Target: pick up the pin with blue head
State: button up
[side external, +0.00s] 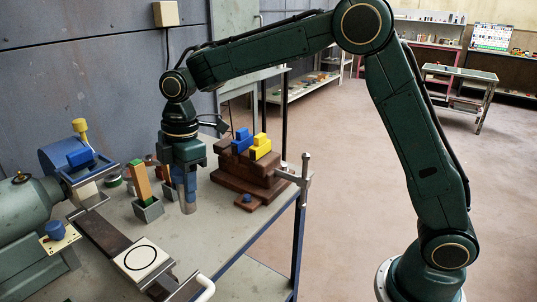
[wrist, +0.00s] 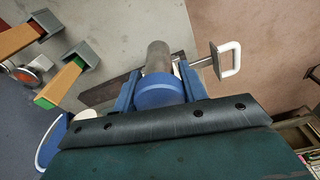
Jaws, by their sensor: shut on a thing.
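My gripper (side external: 184,188) points straight down over the bench in the side view and is shut on a pin. The pin's grey metal shaft (side external: 188,205) shows below the fingers. In the wrist view, the pin's round blue head (wrist: 160,96) sits between the two blue fingers of my gripper (wrist: 157,88), with the grey cylindrical shaft (wrist: 158,55) reaching beyond it. In the side view the fingers hide the blue head. I cannot tell whether the shaft's lower end touches the bench.
An orange block (side external: 141,182) stands in a grey holder (side external: 148,210) just left of my gripper. A brown stepped block (side external: 245,180) with blue and yellow pieces is close on the right. A clamp (side external: 303,172) rises at the bench edge. A white disc plate (side external: 141,258) lies in front.

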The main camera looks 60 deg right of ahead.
jog(key=shift+r, duration=3.1)
